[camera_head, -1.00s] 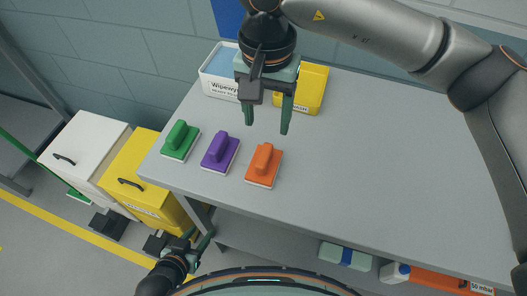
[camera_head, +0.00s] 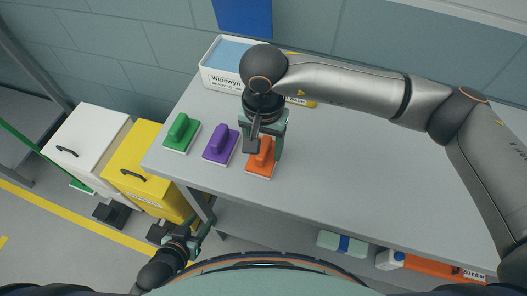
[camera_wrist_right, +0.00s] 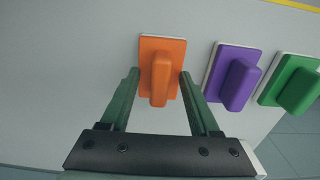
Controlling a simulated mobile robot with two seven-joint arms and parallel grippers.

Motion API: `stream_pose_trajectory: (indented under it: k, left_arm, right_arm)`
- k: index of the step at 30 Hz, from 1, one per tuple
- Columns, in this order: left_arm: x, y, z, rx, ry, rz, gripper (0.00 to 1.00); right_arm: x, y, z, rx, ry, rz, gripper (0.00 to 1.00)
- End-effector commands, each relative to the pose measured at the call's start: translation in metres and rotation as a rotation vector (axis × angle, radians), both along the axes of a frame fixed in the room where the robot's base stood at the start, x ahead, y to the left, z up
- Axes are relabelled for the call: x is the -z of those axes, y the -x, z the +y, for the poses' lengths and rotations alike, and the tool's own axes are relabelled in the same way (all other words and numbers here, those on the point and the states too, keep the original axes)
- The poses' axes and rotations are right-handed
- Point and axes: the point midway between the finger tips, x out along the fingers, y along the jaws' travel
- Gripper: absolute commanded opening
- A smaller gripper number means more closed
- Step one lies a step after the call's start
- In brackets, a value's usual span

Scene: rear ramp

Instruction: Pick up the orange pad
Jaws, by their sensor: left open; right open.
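The orange pad (camera_head: 260,162) lies on the grey table, the rightmost of a row of three pads with block handles. My right gripper (camera_head: 262,150) is over it, pointing down and open. In the right wrist view the orange pad (camera_wrist_right: 161,72) has its handle between the tips of the two green fingers of the right gripper (camera_wrist_right: 160,78), one on each side, with small gaps showing. Whether the fingers touch the pad's base cannot be told. My left gripper (camera_head: 200,232) is open and empty, low beside the table's front edge.
A purple pad (camera_head: 220,145) lies close left of the orange one, and a green pad (camera_head: 181,133) beyond it. A white Wipewyn box (camera_head: 222,66) and a mostly hidden yellow container (camera_head: 300,101) stand behind. The table (camera_head: 370,180) is clear to the right.

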Motion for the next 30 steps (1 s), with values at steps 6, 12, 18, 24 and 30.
stream_pose_trajectory:
  k: [6,12,18,24,30]
  left_arm:
    - [0.0001,-0.0003,0.0000,0.000,0.000,-0.001,0.50]
    - [0.0000,-0.0005,0.0001,0.000,0.000,-0.001,0.50]
    - [-0.0002,-0.0008,0.0001,0.000,0.000,-0.002,0.50]
    - [-0.0004,-0.0011,0.0001,-0.001,0.000,-0.002,0.50]
    - [-0.0005,-0.0012,0.0001,-0.001,0.000,-0.003,0.50]
  right_arm:
    - [-0.0003,-0.0003,-0.0002,0.000,0.000,0.000,0.50]
    - [-0.0006,-0.0003,-0.0002,0.000,0.000,0.000,0.28]
    - [-0.0007,-0.0003,-0.0002,0.000,0.000,0.000,0.05]
    - [-0.0007,-0.0003,-0.0002,0.000,0.000,0.000,0.00]
    - [-0.0009,-0.0003,0.0000,0.000,0.000,-0.001,0.00]
